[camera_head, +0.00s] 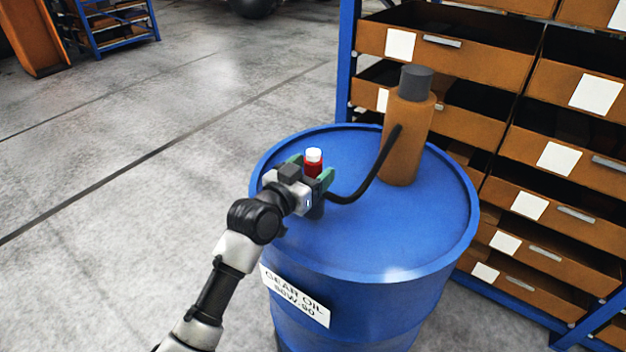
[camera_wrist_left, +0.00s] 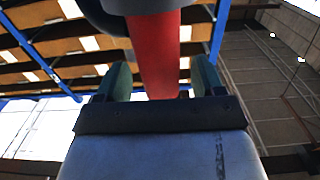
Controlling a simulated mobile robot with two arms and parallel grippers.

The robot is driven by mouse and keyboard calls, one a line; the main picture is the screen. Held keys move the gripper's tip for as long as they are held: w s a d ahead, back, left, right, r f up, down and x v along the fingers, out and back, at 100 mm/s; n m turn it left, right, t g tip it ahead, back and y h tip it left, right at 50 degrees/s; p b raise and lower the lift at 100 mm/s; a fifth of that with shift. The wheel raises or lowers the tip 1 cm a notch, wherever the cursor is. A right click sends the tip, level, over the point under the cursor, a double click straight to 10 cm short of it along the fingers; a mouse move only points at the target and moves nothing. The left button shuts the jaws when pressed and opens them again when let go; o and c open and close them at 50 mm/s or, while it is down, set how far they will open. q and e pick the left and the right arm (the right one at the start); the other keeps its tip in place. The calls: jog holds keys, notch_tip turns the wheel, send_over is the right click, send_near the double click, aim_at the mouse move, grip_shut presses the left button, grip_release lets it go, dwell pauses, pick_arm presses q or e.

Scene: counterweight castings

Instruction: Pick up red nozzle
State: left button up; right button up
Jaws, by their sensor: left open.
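The red nozzle (camera_head: 313,164) has a white tip and stands upright above the top of the blue drum (camera_head: 375,238). A black hose (camera_head: 372,180) runs from its lower end to an orange-brown canister with a grey cap (camera_head: 409,130). My left gripper (camera_head: 318,172) is open, with its green fingers on either side of the nozzle. In the left wrist view, the red nozzle (camera_wrist_left: 155,55) stands between the two fingers (camera_wrist_left: 160,80), with a visible gap on at least one side. A dark rounded part crosses the top of that view. My right gripper is not in view.
A blue-framed rack with several orange drawers (camera_head: 520,195) stands close behind and right of the drum. The canister stands on the drum right of my gripper. Open grey floor (camera_head: 130,150) lies to the left. A blue shelf unit (camera_head: 115,25) stands far back left.

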pick_arm(q)
jog(key=shift+x, duration=1.45)
jog(key=shift+a, duration=0.1)
jog(key=shift+c, duration=0.3)
jog(key=c, duration=0.8)
